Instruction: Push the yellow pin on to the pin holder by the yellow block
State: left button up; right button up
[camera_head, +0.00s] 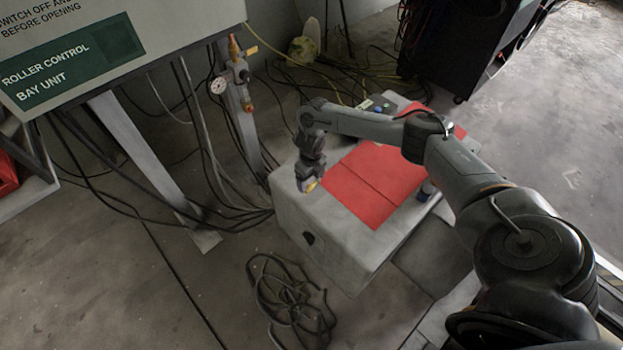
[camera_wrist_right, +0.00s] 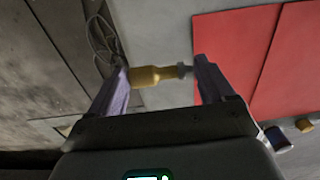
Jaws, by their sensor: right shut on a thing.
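The yellow pin (camera_wrist_right: 152,76) lies crosswise between the two fingers of my right gripper (camera_wrist_right: 163,80) in the wrist view, its grey tip toward the right finger. My right gripper is shut on it. In the head view my right gripper (camera_head: 309,183) points down at the near left part of the white box, with a bit of the yellow pin (camera_head: 312,187) showing at its fingertips. Whether the pin touches the box is unclear. I cannot make out the pin holder or the yellow block for certain. My left gripper is not in view.
Red panels (camera_head: 372,177) cover part of the white box (camera_head: 322,238). A blue-and-white cylinder (camera_wrist_right: 277,140) and a small yellowish piece (camera_wrist_right: 304,125) show at the wrist view's right. Coiled cable (camera_head: 290,300) lies on the floor. A valve post and sign cabinet (camera_head: 75,62) stand left.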

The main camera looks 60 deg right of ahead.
notch_tip(320, 180, down, 4)
jog(key=b, duration=0.3)
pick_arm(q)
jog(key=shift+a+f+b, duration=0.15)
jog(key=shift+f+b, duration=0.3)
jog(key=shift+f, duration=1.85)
pick_arm(e)
jog(key=shift+f, duration=0.7)
jog(key=o, duration=0.9)
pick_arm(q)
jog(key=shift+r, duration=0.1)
pick_arm(e)
jog(key=shift+o, duration=0.2)
jog(key=shift+r, duration=0.1)
pick_arm(q)
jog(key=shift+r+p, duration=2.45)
jog(key=shift+p, duration=0.1)
pick_arm(e)
notch_tip(320, 180, up, 11)
jog(key=shift+f, duration=0.2)
